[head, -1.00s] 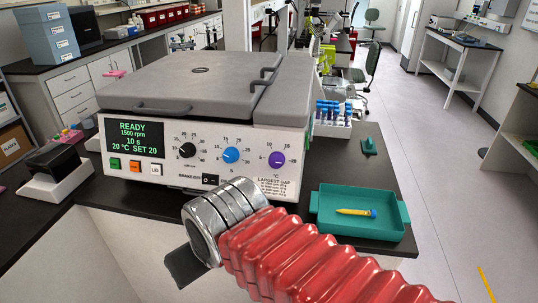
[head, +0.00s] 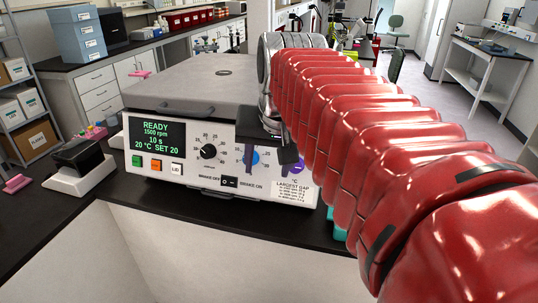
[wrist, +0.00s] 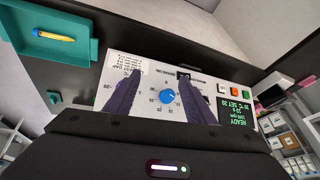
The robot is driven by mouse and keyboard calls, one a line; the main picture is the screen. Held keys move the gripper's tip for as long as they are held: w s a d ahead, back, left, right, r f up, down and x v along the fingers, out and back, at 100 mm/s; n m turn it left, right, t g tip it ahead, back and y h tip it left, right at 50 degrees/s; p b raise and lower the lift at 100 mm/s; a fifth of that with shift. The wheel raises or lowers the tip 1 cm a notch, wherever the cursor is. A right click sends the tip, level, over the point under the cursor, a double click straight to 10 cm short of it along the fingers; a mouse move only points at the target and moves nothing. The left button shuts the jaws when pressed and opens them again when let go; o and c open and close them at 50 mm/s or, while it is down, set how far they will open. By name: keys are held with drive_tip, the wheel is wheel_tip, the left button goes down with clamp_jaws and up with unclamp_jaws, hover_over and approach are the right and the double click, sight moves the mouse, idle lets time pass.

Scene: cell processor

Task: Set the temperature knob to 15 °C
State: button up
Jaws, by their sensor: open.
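The grey-lidded machine (head: 200,92) has a front panel with a display (head: 156,142) reading READY, 1500 rpm, 10 s, 20 °C SET 20. A black knob (head: 208,151) shows clearly on the panel. The blue knob (head: 252,157) is partly covered by my gripper (head: 269,158) in the head view. A purple knob by the °C label is mostly hidden behind a finger. In the wrist view, seen upside down, my open gripper (wrist: 160,74) has its fingers either side of the blue knob (wrist: 167,97), with nothing held. Whether they touch the panel cannot be told.
A teal tray (wrist: 88,52) with a yellow tube (wrist: 54,36) lies beside the machine. A black device on a white base (head: 80,170) stands left of it. The dark bench (head: 60,225) is clear in front. My red arm blocks the right side.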

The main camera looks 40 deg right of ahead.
sight(296, 165)
drive_tip(key=d+r+m, duration=0.3)
drive_tip(key=d+r, duration=0.2)
drive_tip(key=d, duration=0.4)
drive_tip(key=shift+s+d+m+g+h, duration=0.15)
drive_tip(key=shift+s+m+g+h, duration=0.05)
drive_tip(key=shift+m+g+h, duration=0.1)
drive_tip(key=shift+f, duration=0.1)
drive_tip(key=x, duration=1.3)
drive_tip(key=shift+w+f, duration=0.15)
drive_tip(key=shift+f, duration=0.15)
drive_tip(key=shift+c, duration=0.3)
drive_tip(key=c, duration=1)
